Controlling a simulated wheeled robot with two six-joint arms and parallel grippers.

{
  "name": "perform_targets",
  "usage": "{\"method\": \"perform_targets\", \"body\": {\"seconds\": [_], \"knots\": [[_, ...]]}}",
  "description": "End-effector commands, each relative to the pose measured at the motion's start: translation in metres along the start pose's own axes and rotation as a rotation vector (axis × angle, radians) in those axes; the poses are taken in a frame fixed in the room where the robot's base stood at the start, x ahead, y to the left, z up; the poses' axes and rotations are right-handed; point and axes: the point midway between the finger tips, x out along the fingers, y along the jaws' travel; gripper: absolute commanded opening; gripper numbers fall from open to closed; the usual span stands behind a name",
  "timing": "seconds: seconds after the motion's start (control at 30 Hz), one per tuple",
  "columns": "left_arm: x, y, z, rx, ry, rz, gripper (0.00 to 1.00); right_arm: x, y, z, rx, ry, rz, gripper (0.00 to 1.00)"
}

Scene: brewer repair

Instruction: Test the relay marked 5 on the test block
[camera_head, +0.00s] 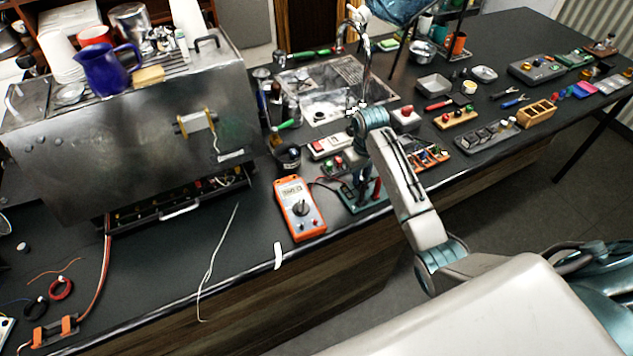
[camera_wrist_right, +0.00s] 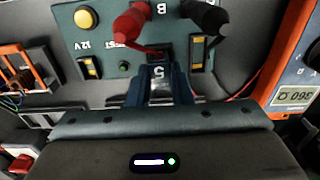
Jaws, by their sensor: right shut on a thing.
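In the right wrist view my right gripper (camera_wrist_right: 158,82) is shut on a dark relay (camera_wrist_right: 157,71) marked 5. The relay is at the test block (camera_wrist_right: 104,60), a green plate with printed labels including TEST, 12 V and B. I cannot tell whether it is fully seated or just above. A red plug (camera_wrist_right: 131,22) and a black plug (camera_wrist_right: 207,16) stand on the block beyond it. In the head view the block (camera_head: 352,203) is at the bench's front edge, partly hidden under my right gripper (camera_head: 366,187). My left gripper is out of view.
The orange multimeter (camera_head: 299,208) lies left of the block, its leads running towards it. The steel brewer (camera_head: 130,130) stands at the left with its lower tray open. The sink (camera_head: 330,95) is behind. Parts trays (camera_head: 487,135) crowd the bench to the right.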

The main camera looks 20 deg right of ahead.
Motion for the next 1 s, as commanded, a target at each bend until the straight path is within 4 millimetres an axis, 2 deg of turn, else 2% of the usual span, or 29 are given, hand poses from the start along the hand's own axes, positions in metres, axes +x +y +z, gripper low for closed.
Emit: {"method": "perform_targets", "body": {"seconds": [0.83, 1.0], "knots": [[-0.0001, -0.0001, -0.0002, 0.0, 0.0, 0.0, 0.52, -0.0007, 0.0001, -0.0003, 0.0, 0.001, 0.0, 0.0], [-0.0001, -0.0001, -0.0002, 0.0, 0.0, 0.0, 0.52, -0.0079, 0.0002, -0.0008, 0.0, 0.002, 0.0, 0.0]]}}
